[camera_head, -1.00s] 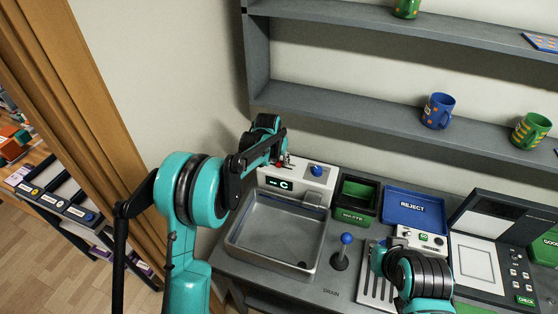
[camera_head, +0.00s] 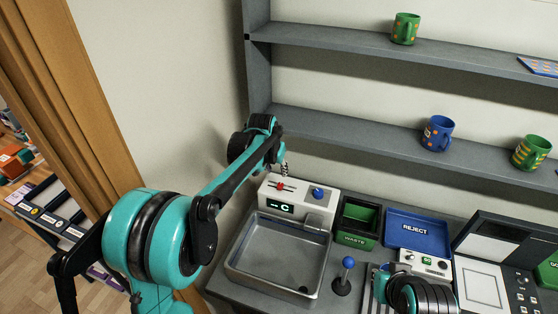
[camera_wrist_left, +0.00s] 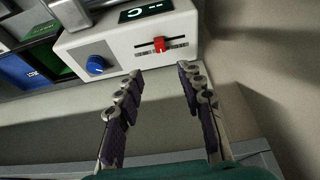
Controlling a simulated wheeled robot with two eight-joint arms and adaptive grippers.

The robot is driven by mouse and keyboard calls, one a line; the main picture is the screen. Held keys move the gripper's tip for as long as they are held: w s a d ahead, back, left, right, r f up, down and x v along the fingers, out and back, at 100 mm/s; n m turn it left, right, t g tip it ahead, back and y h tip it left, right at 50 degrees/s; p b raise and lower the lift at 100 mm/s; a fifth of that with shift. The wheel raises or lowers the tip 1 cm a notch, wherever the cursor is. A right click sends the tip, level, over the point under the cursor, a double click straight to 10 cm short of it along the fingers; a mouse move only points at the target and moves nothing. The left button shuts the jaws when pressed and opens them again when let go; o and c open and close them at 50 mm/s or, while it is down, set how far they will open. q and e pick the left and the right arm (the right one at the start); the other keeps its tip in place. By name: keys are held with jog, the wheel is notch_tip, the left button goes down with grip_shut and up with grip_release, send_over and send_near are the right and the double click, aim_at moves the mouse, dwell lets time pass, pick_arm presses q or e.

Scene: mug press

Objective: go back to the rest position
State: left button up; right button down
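My left gripper (camera_head: 285,168) is in the air just above and behind the white control box (camera_head: 300,200). In the left wrist view its two dark, jointed fingers (camera_wrist_left: 160,75) are spread apart with nothing between them. The box (camera_wrist_left: 125,45) has a red slider (camera_wrist_left: 160,44), a blue knob (camera_wrist_left: 96,65) and a small display. The slider lies a little beyond the fingertips, apart from them. My right arm shows at the lower right of the head view, but its gripper is not visible.
A metal sink (camera_head: 278,255) is in front of the box. A green waste bin (camera_head: 357,222), a blue reject tray (camera_head: 417,231) and a blue-topped lever (camera_head: 346,274) stand to its right. Grey shelves (camera_head: 350,125) with mugs run above. A wooden door frame (camera_head: 80,110) is at left.

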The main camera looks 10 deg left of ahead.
pick_arm(q)
jog(key=shift+s, duration=0.1)
jog(key=s+a+f+n+t+b, duration=0.1)
jog(key=s+a+b, duration=0.1)
jog(key=s+b, duration=0.5)
jog(key=s+a+f+b, duration=0.1)
jog(key=s+f+b, duration=0.1)
jog(key=s, duration=0.8)
jog(key=s+a+f+n+t+b, duration=0.1)
jog(key=s+a+f+b, duration=0.1)
jog(key=s+f+b, duration=0.5)
jog(key=s+f, duration=0.5)
jog(key=s, duration=0.4)
jog(key=shift+s+a+f+t+y, duration=0.2)
jog(key=shift+a+t+y, duration=0.1)
jog(key=shift+a+y, duration=0.1)
dwell(1.2)
